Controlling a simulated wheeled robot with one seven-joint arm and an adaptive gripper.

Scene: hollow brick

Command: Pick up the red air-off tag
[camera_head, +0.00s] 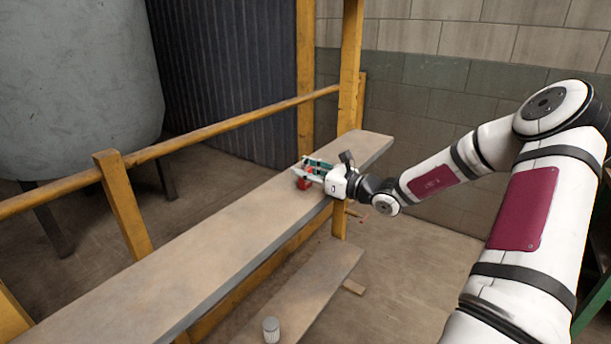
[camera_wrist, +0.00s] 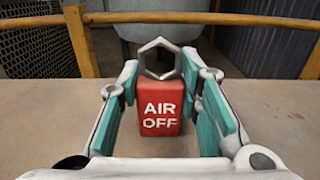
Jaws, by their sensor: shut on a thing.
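The red air-off tag (camera_wrist: 160,108) is a red block with white "AIR OFF" lettering, facing the wrist camera between the fingers. A grey hexagonal metal ring (camera_wrist: 160,42) shows at its far end. My gripper (camera_wrist: 161,82), with teal finger pads, is shut on the tag. In the head view my gripper (camera_head: 311,172) is low over the far part of the long plank (camera_head: 215,245), and a bit of the red tag (camera_head: 303,184) shows at its fingers. The fingers hide most of the tag there. I cannot tell whether the tag touches the plank.
A yellow rail (camera_head: 235,122) runs behind the plank, with a yellow post (camera_head: 350,65) near my gripper. A lower board (camera_head: 305,295) carries a small grey cylinder (camera_head: 271,329). A large grey tank (camera_head: 80,90) stands behind the rail. The plank's near stretch is clear.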

